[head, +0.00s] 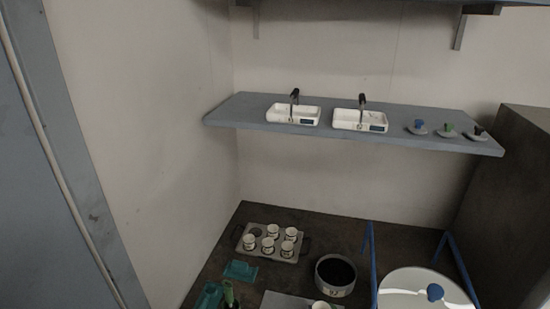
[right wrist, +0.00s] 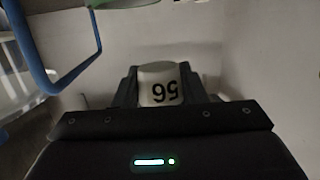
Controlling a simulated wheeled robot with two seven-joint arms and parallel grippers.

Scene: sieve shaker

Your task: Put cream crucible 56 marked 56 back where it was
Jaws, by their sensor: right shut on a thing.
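Cream crucible 56 (right wrist: 160,85) is held between the fingers of my right gripper (right wrist: 160,92) in the right wrist view. Its dark "56" appears upside down there. The fingers are shut on its sides. A grey tray (head: 277,254) in the head view holds several cream crucibles with dark markings. An empty round place (head: 255,231) shows at the tray's back left. A cream cup-like rim (head: 320,305) is cut off at the head view's bottom edge; I cannot tell whether it is the held crucible. My left gripper is not in view.
A dark-filled round sieve (head: 335,291) stands right of the tray. Teal items (head: 240,270) and a green bottle (head: 229,294) lie in front of the tray. A shelf (head: 240,112) holds two white scales.

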